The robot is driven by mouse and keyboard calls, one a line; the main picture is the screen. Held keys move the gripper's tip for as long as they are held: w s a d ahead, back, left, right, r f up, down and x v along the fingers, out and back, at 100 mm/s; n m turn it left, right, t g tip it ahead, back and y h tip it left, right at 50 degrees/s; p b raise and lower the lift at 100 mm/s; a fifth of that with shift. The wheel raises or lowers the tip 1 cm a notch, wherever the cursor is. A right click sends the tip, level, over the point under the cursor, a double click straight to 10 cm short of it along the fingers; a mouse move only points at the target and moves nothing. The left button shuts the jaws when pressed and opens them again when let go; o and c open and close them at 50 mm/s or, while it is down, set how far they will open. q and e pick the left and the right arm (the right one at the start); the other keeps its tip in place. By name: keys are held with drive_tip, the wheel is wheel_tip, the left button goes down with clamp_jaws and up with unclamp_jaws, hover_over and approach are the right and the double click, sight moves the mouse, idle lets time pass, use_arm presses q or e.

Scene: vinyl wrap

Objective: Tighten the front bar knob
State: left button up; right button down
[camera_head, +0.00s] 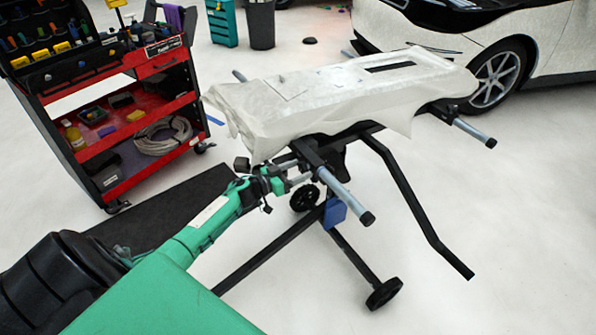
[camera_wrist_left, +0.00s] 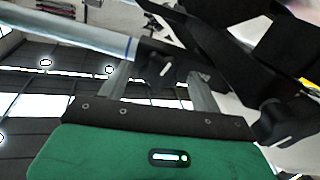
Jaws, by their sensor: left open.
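A stand with black legs holds up a panel covered in white wrap (camera_head: 300,95). Its grey front bar (camera_head: 345,193) sticks out toward me through a black clamp. My left gripper (camera_head: 294,178) is beside this bar, just under the panel's near edge. In the left wrist view its two grey fingers (camera_wrist_left: 160,88) are apart. The grey bar (camera_wrist_left: 70,30) crosses the upper left there and enters a black clamp. A small dark part that looks like the knob (camera_wrist_left: 163,64) shows between the fingertips; I cannot tell whether they touch it. My right gripper is out of view.
A red and black tool cart (camera_head: 120,120) stands at the left, with a dark mat (camera_head: 175,215) on the floor in front of it. A white car (camera_head: 500,60) is at the back right. The floor to the right of the stand is clear.

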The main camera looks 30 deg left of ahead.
use_arm(q)
drive_tip(key=shift+w+d, duration=0.1)
drive_tip(key=shift+w, duration=0.15)
drive_tip(key=shift+c, duration=0.9)
drive_tip(key=c, duration=0.8)
